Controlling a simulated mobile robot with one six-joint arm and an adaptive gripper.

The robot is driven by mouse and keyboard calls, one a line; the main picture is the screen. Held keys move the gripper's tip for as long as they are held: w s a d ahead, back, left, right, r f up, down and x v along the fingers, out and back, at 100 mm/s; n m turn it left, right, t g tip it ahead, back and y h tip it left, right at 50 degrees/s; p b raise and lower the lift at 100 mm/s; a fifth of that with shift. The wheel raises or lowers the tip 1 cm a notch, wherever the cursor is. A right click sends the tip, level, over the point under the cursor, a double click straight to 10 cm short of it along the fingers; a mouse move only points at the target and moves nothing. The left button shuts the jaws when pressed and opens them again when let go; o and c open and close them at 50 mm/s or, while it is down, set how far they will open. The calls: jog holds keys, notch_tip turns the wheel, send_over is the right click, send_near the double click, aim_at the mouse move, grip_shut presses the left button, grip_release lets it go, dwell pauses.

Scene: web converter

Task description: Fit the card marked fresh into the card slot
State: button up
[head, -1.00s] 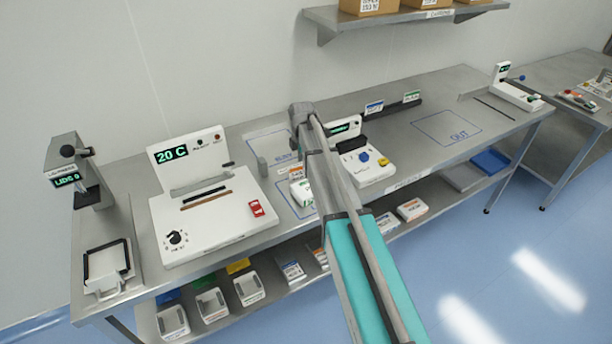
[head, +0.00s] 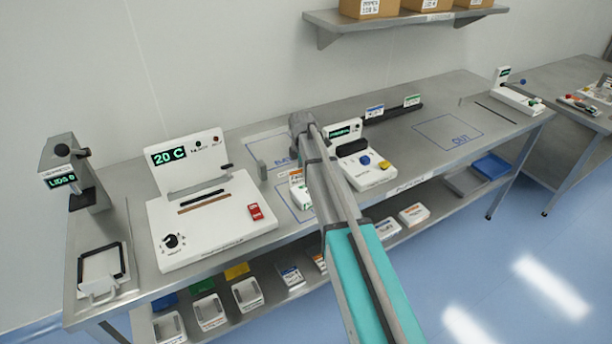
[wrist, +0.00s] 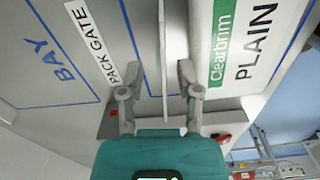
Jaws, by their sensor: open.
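My gripper (wrist: 158,85) is open in the wrist view. A thin pale plate (wrist: 164,50) stands edge-on between its two fingers, with gaps at both sides; its face is hidden. In the head view, an orange-topped card (head: 296,174) stands beside my arm, partly hidden, its word too small to read. A blue-topped card (head: 375,111) and a green-topped card (head: 411,101) stand on the dark rack (head: 395,115) at the back. I cannot tell which is marked fresh, nor make out the card slot for certain.
A white box reading Clearbrim PLAIN (wrist: 240,50) lies right of the fingers. A PACK GATE label (wrist: 92,45) is left of them. The white 20 C machine (head: 215,220) stands left, a switch unit (head: 370,172) right of my arm. The OUT area (head: 435,130) is clear.

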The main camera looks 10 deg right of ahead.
jog(key=shift+c, duration=0.2)
grip_shut()
jog(key=shift+r, duration=0.15)
notch_tip(320, 180, up, 3)
jog(key=p, duration=0.3)
jog(key=s+a+r+p, duration=0.1)
jog(key=s+r+p, duration=0.8)
jog(key=s, duration=0.5)
jog(key=shift+r+p, duration=0.35)
jog(key=shift+p, duration=0.15)
